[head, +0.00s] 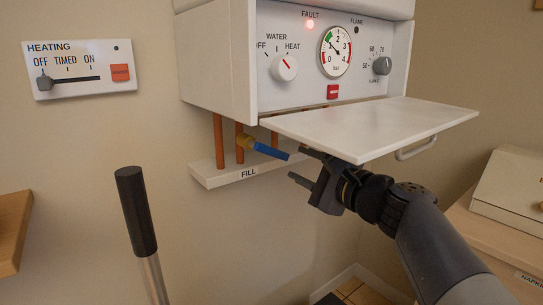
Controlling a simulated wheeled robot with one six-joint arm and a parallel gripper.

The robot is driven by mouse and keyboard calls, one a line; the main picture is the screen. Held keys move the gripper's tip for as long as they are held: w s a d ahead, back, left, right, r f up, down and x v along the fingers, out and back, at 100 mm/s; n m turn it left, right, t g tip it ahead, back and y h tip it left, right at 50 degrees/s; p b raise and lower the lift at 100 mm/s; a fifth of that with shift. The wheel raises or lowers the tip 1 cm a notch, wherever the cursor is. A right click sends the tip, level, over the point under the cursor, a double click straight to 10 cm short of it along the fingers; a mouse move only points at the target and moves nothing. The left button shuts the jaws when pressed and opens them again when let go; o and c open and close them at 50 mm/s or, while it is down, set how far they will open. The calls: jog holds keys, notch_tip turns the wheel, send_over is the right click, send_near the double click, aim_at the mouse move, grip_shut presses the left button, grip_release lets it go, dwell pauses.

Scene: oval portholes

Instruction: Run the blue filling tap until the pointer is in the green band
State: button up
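The blue filling tap (270,151) has a blue lever on a brass body, among copper pipes above the FILL ledge (222,175). Its lever points right and slightly down. My gripper (298,165) is open, its two fingers apart, just right of the lever's free end. I see nothing held, and whether a finger touches the lever cannot be told. The round pressure gauge (336,52) on the white boiler front has a green band at upper left and red at the sides. Its pointer is too small to read surely.
The boiler's lowered flap (375,125) juts out just above my gripper. The fault lamp (310,24) glows red. A heating control (82,69) is on the left wall. A black-handled rod (136,212) stands front left. A cream box (510,185) sits at right.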

aim_at(281, 156)
jog(key=x, duration=0.8)
jog(key=shift+a, duration=0.1)
grip_shut()
dwell(0.4)
